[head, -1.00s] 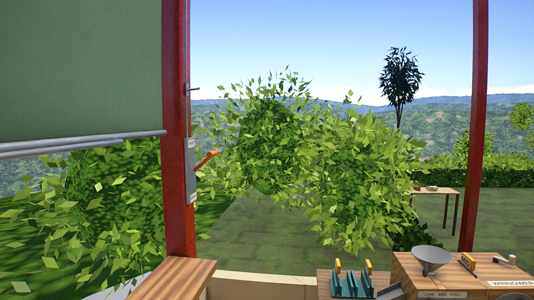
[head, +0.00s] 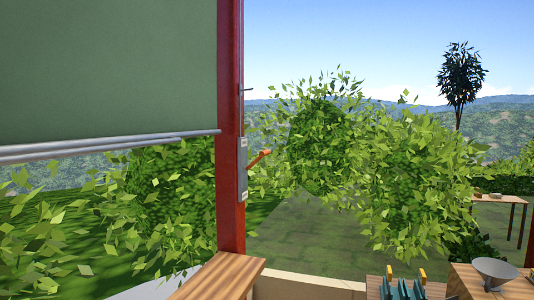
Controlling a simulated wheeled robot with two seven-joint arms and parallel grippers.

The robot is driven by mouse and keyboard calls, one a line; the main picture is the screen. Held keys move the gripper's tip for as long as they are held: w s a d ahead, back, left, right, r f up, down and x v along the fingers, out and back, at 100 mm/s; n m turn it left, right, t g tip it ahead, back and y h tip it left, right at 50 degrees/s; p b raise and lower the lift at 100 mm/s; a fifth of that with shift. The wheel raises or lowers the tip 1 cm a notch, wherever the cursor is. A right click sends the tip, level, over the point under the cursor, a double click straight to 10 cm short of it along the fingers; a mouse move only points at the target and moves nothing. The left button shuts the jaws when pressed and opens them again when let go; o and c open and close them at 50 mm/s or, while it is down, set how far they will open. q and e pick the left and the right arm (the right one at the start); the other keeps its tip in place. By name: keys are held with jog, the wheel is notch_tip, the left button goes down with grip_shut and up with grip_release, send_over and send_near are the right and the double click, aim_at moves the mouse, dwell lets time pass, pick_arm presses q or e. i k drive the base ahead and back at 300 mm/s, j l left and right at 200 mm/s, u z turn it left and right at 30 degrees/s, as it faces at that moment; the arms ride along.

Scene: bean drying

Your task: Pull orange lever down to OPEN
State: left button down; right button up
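The orange lever (head: 260,158) sticks out to the right from a grey plate (head: 242,168) on the red post (head: 230,110). It slants slightly upward away from the plate. The plate carries small white labels at its top and bottom, too small to read. A green blind (head: 105,65) with a pale rail (head: 110,147) along its lower edge hangs left of the post.
A wooden surface (head: 215,280) stands below the post. A small table (head: 500,198) stands farther back on the right. Leafy bushes fill the middle.

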aim_at(263, 154)
jog(key=i+l+u, duration=0.15)
jog(key=i+l, duration=0.15)
jog(key=i+l+u, duration=0.1)
jog(key=i+l, duration=0.15)
jog(key=i+l+u, duration=0.15)
jog(key=l, duration=0.25)
jog(key=i+l+u, duration=0.1)
jog(key=i+l, duration=0.25)
jog(key=i+l+u, duration=0.15)
jog(key=l, duration=0.3)
jog(key=i+l+u, duration=0.1)
jog(key=i+l, duration=0.2)
jog(key=i+l+u, duration=0.15)
jog(key=l, duration=0.4)
